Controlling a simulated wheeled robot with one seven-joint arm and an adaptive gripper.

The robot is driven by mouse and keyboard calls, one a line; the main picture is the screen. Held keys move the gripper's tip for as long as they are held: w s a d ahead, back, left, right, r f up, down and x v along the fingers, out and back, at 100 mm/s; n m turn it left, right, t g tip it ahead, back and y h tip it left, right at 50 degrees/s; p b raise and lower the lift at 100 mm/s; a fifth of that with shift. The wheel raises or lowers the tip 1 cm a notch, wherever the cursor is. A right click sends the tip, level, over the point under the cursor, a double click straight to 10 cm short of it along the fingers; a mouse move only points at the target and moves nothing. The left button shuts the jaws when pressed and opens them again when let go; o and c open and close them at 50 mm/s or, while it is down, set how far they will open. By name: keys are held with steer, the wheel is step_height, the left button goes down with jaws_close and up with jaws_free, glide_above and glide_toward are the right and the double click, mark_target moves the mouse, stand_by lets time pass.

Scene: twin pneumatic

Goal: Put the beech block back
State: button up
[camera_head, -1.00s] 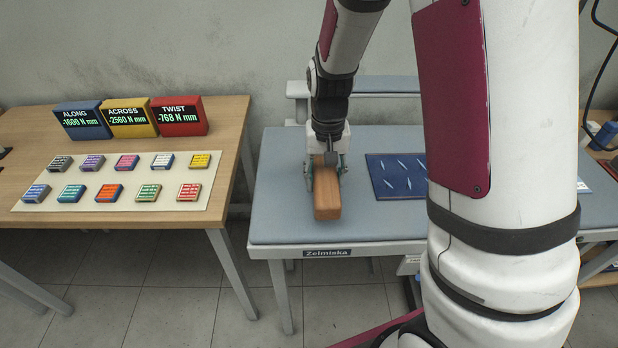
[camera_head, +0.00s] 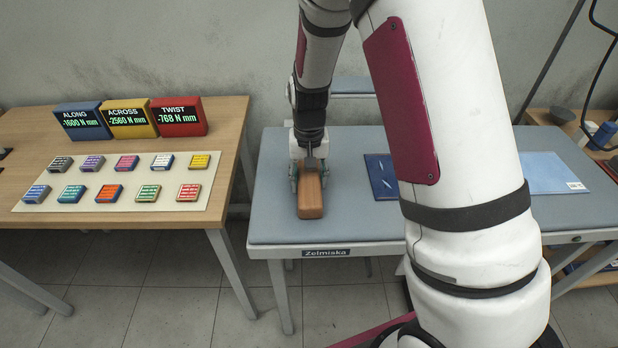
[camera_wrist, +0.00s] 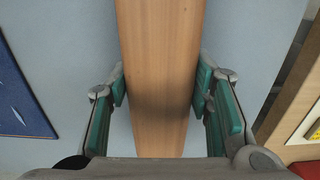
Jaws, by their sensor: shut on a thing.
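The beech block (camera_head: 310,196) is a long orange-brown wooden bar over the left part of the grey-blue table labelled Zelmiska (camera_head: 270,225). My gripper (camera_head: 308,183) comes down from above and is shut on the block across its width. In the wrist view the block (camera_wrist: 160,60) runs lengthwise between the green-padded fingers (camera_wrist: 160,88), one on each side. I cannot tell whether the block rests on the table or is held just above it. The far end of the block is hidden by the gripper in the head view.
A dark blue mat with pale marks (camera_head: 381,178) lies right of the block, partly behind my arm. A light blue sheet (camera_head: 550,172) lies farther right. At left, a wooden table (camera_head: 25,140) carries three displays (camera_head: 128,118) and several small coloured blocks. Bare tabletop surrounds the block.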

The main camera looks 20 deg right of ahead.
mark_target(309, 175)
steer(key=o, duration=1.2)
steer(key=shift+f, duration=0.1)
step_height(309, 175, up, 12)
steer(key=s+r+n+t, duration=0.2)
steer(key=s+r, duration=0.9)
steer(key=r, duration=0.1)
steer(key=shift+s+d+r+n+t, duration=0.1)
steer(key=shift+s+r+n+t, duration=0.25)
steer(key=shift+s, duration=2)
steer(key=shift+s+d+r+n+t, duration=0.15)
steer(key=shift+s+r+t, duration=0.3)
steer(key=shift+s, duration=1.95)
steer(key=shift+s+a+r+n+t, duration=0.1)
steer(key=shift+s+r+n+t, duration=0.3)
steer(key=shift+s, duration=1.95)
steer(key=shift+f, duration=0.15)
